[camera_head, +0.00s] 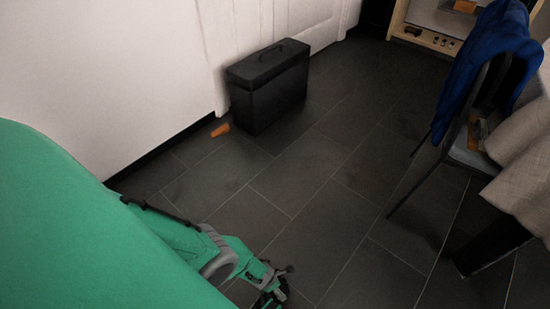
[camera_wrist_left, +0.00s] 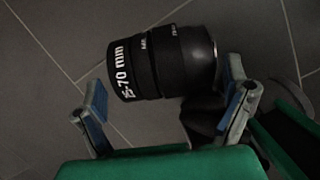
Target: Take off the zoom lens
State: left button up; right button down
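A black zoom lens (camera_wrist_left: 160,62) with white "-70 mm" lettering lies across the upper middle of the left wrist view. My left gripper (camera_wrist_left: 166,90) has its two blue-padded fingers spread wide, one on each side of the lens. The right end of the lens is close to the right finger; I cannot tell if they touch. A dark shape (camera_wrist_left: 203,118) lies below the lens, partly hidden by the gripper; I cannot tell what it is. In the head view my left gripper (camera_head: 272,290) is at the bottom edge, and I cannot make out the lens there. My right gripper is not in view.
A black case (camera_head: 268,88) stands on the dark tiled floor by the white wall, with a small orange object (camera_head: 221,130) beside it. A chair with a blue cloth (camera_head: 487,55) and a cloth-covered table (camera_head: 525,150) are at right. The middle floor is clear.

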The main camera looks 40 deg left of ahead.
pick_arm(q)
jog(key=c, duration=0.8)
jog(key=shift+w+d+f+g+b, duration=0.1)
jog(key=shift+w+g+b, duration=0.2)
jog(key=shift+b, duration=0.2)
jog(key=g+b, duration=0.1)
jog(key=b, duration=0.1)
jog(key=shift+y+b, duration=0.3)
jog(key=shift+y, duration=0.1)
jog(key=shift+a+g+b, duration=0.3)
jog(key=shift+a+b, duration=0.1)
jog(key=shift+b, duration=0.6)
jog(key=shift+d+g+y+b, duration=0.1)
jog(key=shift+g+y+b, duration=0.2)
jog(key=shift+b, duration=0.3)
jog(key=shift+w+d, duration=0.1)
jog(key=shift+d, duration=0.05)
